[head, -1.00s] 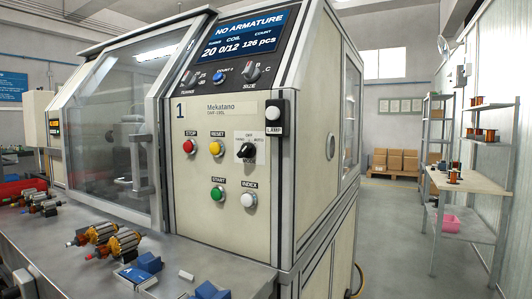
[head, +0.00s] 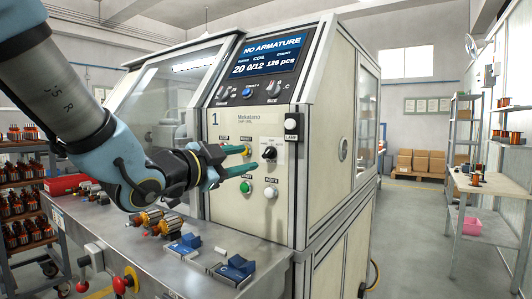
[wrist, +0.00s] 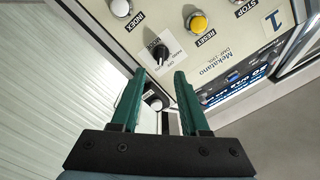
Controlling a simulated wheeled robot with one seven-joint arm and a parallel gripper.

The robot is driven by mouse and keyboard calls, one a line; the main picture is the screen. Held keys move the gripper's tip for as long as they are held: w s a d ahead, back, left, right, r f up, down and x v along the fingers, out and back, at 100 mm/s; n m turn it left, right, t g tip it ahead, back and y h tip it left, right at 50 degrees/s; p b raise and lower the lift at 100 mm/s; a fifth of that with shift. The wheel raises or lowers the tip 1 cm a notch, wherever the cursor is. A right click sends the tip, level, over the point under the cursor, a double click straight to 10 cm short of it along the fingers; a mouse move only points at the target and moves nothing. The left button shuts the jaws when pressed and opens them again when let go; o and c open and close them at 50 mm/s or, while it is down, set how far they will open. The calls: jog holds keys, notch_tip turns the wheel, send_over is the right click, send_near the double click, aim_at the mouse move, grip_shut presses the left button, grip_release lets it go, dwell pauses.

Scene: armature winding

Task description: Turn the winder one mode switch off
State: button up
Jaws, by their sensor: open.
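The winder (head: 250,215), a cream cabinet marked 1, stands in the middle of the head view. Its mode switch (head: 269,153) is a black rotary knob on a pale label plate, right of the yellow RESET button. It also shows in the wrist view (wrist: 160,51), just beyond the fingertips. I cannot read which setting it points to. My gripper (head: 251,160) has green fingers, open and empty, pointing at the panel left of the knob in the head view. It also shows in the wrist view (wrist: 160,76), with the knob apart from both fingers.
The START button (head: 244,187) and INDEX button (head: 270,191) sit below the knob. A lamp switch (head: 290,131) is on the cabinet's corner post. The bench in front holds armatures (head: 172,225) and blue blocks (head: 237,266). The aisle right of the winder is clear.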

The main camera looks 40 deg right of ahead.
aim_at(266, 154)
jog(key=p+x, duration=0.2)
jog(key=x, duration=0.5)
jog(key=shift+w+d, duration=0.15)
jog(key=shift+d, duration=0.15)
grip_shut()
